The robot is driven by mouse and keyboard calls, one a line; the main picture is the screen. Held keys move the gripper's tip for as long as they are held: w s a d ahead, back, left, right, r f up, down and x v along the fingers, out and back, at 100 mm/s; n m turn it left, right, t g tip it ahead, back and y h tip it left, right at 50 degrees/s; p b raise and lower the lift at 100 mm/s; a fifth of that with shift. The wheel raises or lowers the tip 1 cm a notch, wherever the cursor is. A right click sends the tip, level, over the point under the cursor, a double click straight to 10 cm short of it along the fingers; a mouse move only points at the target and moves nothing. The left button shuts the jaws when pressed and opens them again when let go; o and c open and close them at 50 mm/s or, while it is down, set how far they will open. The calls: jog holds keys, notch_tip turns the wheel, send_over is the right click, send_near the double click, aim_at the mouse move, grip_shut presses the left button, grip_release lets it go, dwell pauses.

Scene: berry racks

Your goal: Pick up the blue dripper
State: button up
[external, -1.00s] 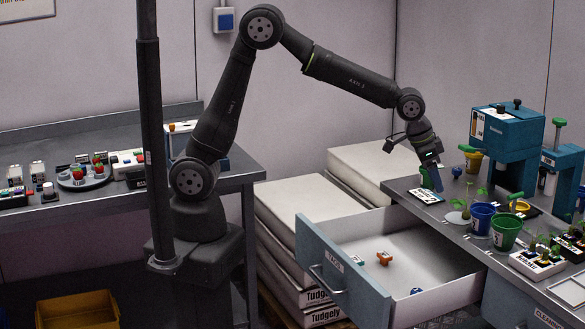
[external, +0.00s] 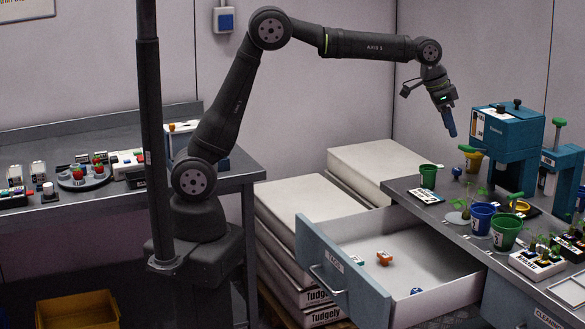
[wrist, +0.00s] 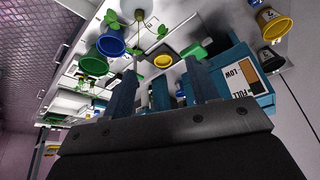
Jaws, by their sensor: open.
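Two small blue pieces could be the blue dripper, and both are too small to identify for sure. The other (external: 456,171) sits on the right bench beside a green cup (external: 428,177). My gripper (external: 450,127) is raised above the back of the right bench, clear of both. In the wrist view my gripper (wrist: 165,85) has its two blue fingers spread with nothing held between them. I cannot pick out either blue piece there.
The drawer (external: 345,277) is pulled out from the right bench. The bench holds a blue pot (external: 481,218), a green pot (external: 506,232), seedlings and a teal press (external: 508,135). Stacked white sacks (external: 372,160) stand behind the drawer. The air around my gripper is free.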

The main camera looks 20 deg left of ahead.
jog(key=w+a, duration=0.1)
jog(key=w, duration=1.3)
jog(key=m, duration=0.2)
send_over(454, 169)
jog(key=a, duration=0.2)
jog(key=shift+g+h, duration=0.3)
jog(key=f, duration=1.6)
jog(key=shift+d+f, duration=0.25)
jog(key=shift+f, duration=0.15)
jog(key=x, duration=0.2)
jog(key=a+x, duration=0.1)
jog(key=x, duration=0.2)
jog(key=shift+d+f, duration=0.1)
jog(key=shift+f, duration=0.35)
jog(key=shift+c, duration=0.2)
jog(key=c, duration=1)
